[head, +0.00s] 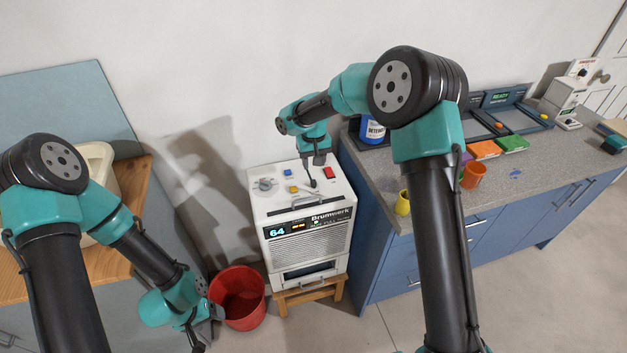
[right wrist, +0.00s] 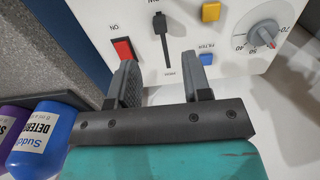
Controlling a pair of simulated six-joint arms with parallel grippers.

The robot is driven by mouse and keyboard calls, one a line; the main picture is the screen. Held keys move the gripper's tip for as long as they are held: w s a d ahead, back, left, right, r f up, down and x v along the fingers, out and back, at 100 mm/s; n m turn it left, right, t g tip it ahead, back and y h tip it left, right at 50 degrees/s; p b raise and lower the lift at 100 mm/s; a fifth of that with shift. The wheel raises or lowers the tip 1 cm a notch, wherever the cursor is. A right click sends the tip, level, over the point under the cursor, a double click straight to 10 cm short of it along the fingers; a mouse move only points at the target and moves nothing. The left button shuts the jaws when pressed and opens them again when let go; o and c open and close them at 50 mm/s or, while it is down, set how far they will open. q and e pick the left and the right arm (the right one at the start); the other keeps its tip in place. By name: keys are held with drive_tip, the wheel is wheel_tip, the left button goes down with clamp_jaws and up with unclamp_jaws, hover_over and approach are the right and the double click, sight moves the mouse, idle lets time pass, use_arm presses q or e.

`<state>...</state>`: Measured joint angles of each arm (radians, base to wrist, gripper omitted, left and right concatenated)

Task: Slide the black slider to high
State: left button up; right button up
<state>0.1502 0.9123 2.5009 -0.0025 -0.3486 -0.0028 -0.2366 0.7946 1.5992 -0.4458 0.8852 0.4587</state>
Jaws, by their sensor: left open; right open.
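In the right wrist view the slider's dark handle (right wrist: 160,24) sits at the top end of a thin dark slot, the end nearer the machine's front. My right gripper (head: 318,163) is open over the panel, behind the handle. In the right wrist view its two fingers (right wrist: 160,82) stand apart on either side of the slot's lower end, with nothing between them. The small slider lettering is unreadable. My left gripper (head: 213,312) is open, low by the red bucket.
Beside the slider are a red switch (right wrist: 122,50), a yellow button (right wrist: 211,12), a blue button (right wrist: 206,58) and a dial (right wrist: 262,34). The red bucket (head: 238,299) stands left of the machine. A blue detergent bottle (head: 374,130) stands on the grey counter (head: 388,178) to the right.

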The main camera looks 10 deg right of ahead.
sight(314, 181)
wheel_tip(314, 181, down, 9)
drive_tip(key=shift+r, duration=0.15)
idle(0.4)
clamp_jaws()
idle(0.3)
